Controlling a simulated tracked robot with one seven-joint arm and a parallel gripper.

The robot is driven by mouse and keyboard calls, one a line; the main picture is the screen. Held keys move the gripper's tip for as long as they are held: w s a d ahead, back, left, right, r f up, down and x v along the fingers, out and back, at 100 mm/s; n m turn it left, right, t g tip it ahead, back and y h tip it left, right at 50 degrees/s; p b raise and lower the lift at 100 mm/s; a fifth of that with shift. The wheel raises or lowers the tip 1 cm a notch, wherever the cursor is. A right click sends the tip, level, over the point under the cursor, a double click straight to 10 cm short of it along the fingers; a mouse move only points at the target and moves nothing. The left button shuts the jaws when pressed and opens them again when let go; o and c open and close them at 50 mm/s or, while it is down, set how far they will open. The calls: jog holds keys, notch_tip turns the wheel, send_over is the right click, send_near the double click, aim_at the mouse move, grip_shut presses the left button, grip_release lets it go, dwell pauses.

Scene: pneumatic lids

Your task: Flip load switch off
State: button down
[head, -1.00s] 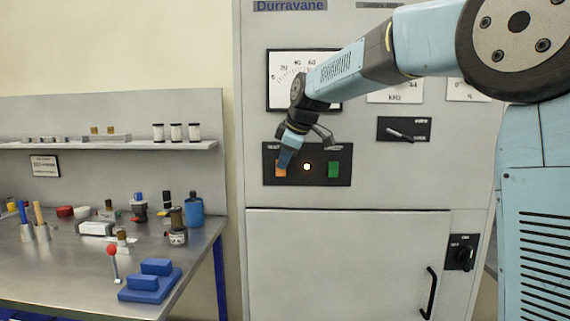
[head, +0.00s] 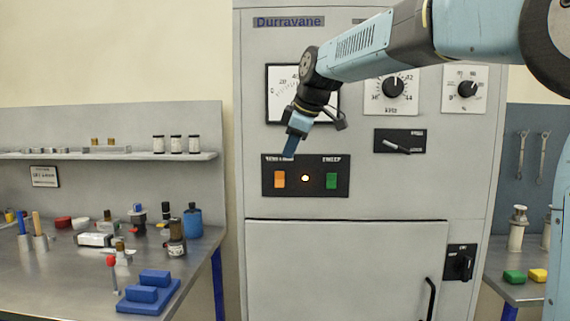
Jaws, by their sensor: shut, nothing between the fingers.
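A grey cabinet (head: 345,260) carries the controls. Its black switch panel (head: 320,186) has an orange rocker (head: 280,179), a lit round lamp (head: 305,178) and a green rocker (head: 332,181) labelled "SWEEP". The label above the orange rocker is too small to read surely. A lever switch (head: 397,146) sits on a black plate up and to the right, its handle slanting. A black rotary switch (head: 461,264) is beside the lower door. I cannot tell which one is the load switch. My gripper (head: 289,152) is shut and empty, pointing down just above the orange rocker, over the panel's top edge.
Dials (head: 393,86) and a gauge (head: 282,95), partly hidden by my arm, are higher on the cabinet. A bench (head: 70,275) with bottles and blue blocks stands left. Another bench (head: 520,285) with green and yellow blocks is at right. The lower door has a black handle (head: 430,299).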

jog(key=shift+v, duration=1.4)
jog(key=shift+f+g, duration=0.3)
jog(key=shift+f, duration=0.3)
send_near(278, 187)
notch_tip(278, 187, down, 3)
jog(key=s+a, duration=0.2)
jog(key=w, duration=0.1)
jog(key=w+f, duration=0.1)
jog(key=w, duration=0.1)
jog(key=shift+f, duration=0.2)
jog(key=shift+w+f, duration=0.2)
jog(key=shift+w, duration=0.3)
